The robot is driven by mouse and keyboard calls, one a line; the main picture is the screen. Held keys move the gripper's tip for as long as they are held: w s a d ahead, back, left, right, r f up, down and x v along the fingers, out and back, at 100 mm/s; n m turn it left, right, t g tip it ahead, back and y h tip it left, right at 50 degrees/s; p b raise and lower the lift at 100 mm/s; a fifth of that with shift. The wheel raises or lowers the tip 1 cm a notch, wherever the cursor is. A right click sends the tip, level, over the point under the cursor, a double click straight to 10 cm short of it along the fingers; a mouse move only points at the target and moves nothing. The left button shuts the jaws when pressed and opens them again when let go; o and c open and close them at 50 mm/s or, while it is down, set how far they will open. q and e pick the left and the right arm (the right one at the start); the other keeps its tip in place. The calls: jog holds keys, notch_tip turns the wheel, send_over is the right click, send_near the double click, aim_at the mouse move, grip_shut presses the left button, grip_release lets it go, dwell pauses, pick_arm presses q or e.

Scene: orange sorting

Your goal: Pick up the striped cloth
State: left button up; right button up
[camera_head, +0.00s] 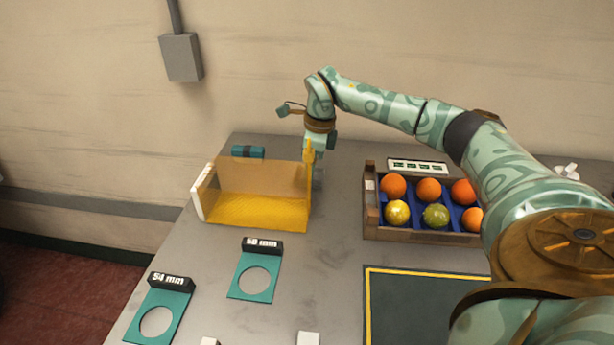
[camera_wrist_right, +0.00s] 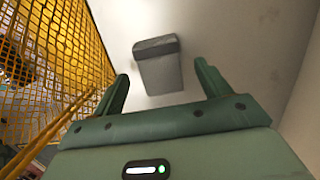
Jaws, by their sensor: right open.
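I cannot make out a striped cloth for certain in either view. My right arm reaches across from the right, and my right gripper (camera_head: 318,178) is by the bin's right end, partly hidden. In the right wrist view the two green fingers of my right gripper (camera_wrist_right: 161,72) stand apart with nothing between them. My left gripper is in neither view.
The yellow bin (camera_head: 257,212) has mesh (camera_wrist_right: 60,50) close to my right gripper. A crate (camera_head: 420,236) of oranges and other fruit stands right. Two teal ring gauges (camera_head: 234,290) (camera_head: 135,327) lie front left. A yellow-edged dark mat (camera_head: 410,310) lies front right. A grey wall box (camera_head: 181,57) hangs behind.

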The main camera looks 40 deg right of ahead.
notch_tip(320, 180, down, 2)
jog(key=shift+w, duration=0.15)
jog(key=shift+r, duration=0.15)
jog(key=shift+c, duration=0.6)
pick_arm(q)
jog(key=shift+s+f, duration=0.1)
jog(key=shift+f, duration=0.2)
pick_arm(e)
jog(key=c, duration=1)
jog(key=shift+o, duration=0.2)
